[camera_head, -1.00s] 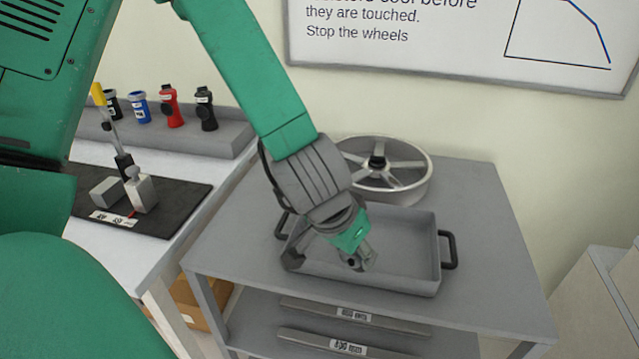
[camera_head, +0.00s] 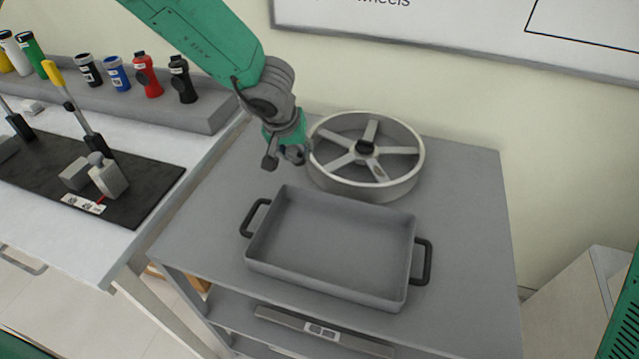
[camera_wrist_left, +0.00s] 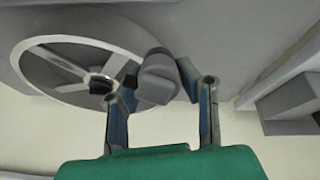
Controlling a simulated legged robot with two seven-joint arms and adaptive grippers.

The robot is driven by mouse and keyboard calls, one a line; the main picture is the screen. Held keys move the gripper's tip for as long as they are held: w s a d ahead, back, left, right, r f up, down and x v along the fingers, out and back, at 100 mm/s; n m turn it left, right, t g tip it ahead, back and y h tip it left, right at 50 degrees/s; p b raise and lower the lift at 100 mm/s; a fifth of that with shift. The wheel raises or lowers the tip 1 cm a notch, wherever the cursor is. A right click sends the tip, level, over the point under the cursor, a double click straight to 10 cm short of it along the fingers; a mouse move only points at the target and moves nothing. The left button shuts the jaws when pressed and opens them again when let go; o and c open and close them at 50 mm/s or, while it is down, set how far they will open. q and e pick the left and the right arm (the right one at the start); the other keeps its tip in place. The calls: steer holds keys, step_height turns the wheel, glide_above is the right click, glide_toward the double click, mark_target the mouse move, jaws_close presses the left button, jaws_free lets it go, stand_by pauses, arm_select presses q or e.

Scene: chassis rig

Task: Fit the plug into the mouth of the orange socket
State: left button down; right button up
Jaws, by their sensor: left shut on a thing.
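My left gripper (camera_head: 284,160) is above the cart top, left of the spoked wheel and behind the tray. It is shut on a small grey piece (camera_head: 294,153), which looks like the plug. In the left wrist view the grey piece (camera_wrist_left: 157,82) sits between the two fingers of the left gripper (camera_wrist_left: 160,95), with a rounded block-like end. Its far side is hidden. No orange socket can be made out in either view. My right gripper is not in view.
An empty grey tray (camera_head: 256,262) with black handles lies on the cart (camera_head: 465,215). The spoked wheel (camera_head: 405,180) stands behind it. Several coloured cylinders, one red (camera_head: 147,76), stand on a grey ledge at the left. A black mat (camera_head: 150,190) holds clamps and grey blocks.

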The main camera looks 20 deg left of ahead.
arm_select(q)
steer(key=f+b, duration=0.1)
steer(key=f, duration=0.4)
steer(key=d+f+b, duration=0.1)
steer(key=f, duration=0.1)
steer(key=shift+w+f+b, duration=0.2)
steer(key=shift+f+b, duration=0.05)
steer(key=shift+b, duration=0.05)
steer(key=shift+a, duration=0.2)
steer(key=shift+a, duration=0.1)
steer(key=shift+a+f, duration=0.1)
steer(key=c, duration=1.2)
jaws_free()
steer(key=shift+o, duration=0.2)
